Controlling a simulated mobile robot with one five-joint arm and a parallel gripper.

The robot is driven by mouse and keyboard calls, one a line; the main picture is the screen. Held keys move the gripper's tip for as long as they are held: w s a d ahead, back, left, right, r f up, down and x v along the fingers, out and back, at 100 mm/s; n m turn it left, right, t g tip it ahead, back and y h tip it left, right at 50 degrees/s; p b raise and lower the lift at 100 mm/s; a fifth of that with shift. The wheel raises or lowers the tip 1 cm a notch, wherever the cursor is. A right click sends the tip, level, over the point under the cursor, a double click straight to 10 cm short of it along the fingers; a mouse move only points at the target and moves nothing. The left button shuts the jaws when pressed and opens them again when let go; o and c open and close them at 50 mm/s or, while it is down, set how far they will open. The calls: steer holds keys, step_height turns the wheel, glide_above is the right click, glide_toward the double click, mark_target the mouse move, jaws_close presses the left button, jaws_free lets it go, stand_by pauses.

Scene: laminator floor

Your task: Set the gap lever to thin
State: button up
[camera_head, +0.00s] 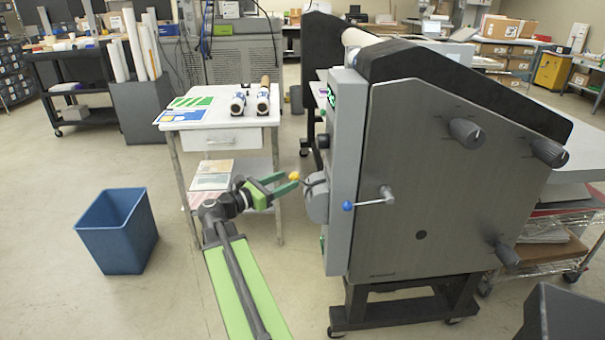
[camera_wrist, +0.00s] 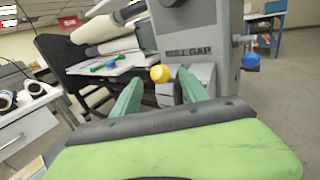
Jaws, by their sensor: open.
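The grey laminator (camera_head: 450,190) stands right of my arm in the head view. A yellow knob (camera_head: 294,176), which appears to be the gap lever's end, sticks out from the grey side housing (camera_head: 316,203). In the wrist view, the knob is seen between the fingertips, apart from both. The lever's shaft and any thin mark cannot be made out.
A crank with a blue ball (camera_head: 347,206) sits beside the lever on the laminator's side. A white table (camera_head: 215,121) with rolls and prints stands behind my gripper. A blue bin (camera_head: 116,232) is on the floor at left.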

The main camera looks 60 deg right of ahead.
mark_target(309, 187)
steer(key=x, duration=0.7)
steer(key=shift+d, duration=0.1)
jaws_close()
stand_by(1.1)
